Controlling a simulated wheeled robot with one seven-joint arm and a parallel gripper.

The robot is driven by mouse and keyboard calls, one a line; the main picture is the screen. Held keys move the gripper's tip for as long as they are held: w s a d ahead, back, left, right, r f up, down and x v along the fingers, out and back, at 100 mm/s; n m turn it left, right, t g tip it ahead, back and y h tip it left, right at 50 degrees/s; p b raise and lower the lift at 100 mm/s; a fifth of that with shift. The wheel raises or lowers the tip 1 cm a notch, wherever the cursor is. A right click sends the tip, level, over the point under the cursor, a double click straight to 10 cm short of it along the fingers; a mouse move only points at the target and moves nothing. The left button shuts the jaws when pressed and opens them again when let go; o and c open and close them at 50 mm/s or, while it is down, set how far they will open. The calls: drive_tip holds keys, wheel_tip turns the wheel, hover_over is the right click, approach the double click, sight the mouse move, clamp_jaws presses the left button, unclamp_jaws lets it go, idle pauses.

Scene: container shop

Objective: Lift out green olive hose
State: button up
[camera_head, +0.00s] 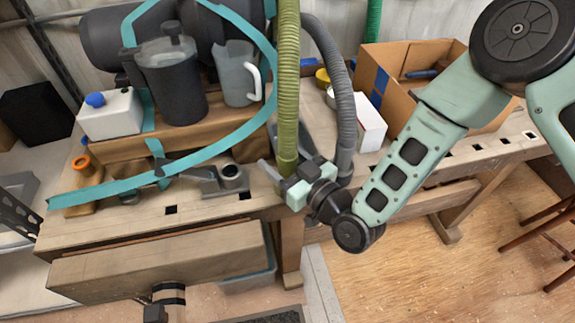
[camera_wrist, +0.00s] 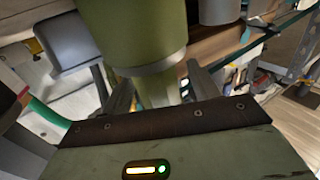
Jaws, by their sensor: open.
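The green olive hose (camera_head: 288,82) is ribbed and hangs upright from above the bench in the head view. Its lower end is at my gripper (camera_head: 282,168), close above the bench top. In the wrist view, the hose (camera_wrist: 135,35) is a thick green cylinder at top centre, with a pale rim at its lower end. My gripper (camera_wrist: 160,88) is open there, one finger showing to each side below that rim. I cannot tell whether the fingers touch the hose.
A grey ribbed hose (camera_head: 343,100) hangs just right of the green one. The wooden workbench (camera_head: 110,232) carries a dark lidded canister (camera_head: 172,82), a grey jug (camera_head: 235,75) and a white box (camera_head: 369,125). A cardboard box (camera_head: 455,110) stands at right, behind my arm. Teal straps cross the left side.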

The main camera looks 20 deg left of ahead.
drive_tip(key=shift+w+a, duration=0.15)
drive_tip(key=shift+a, duration=0.1)
drive_tip(key=c, duration=1.2)
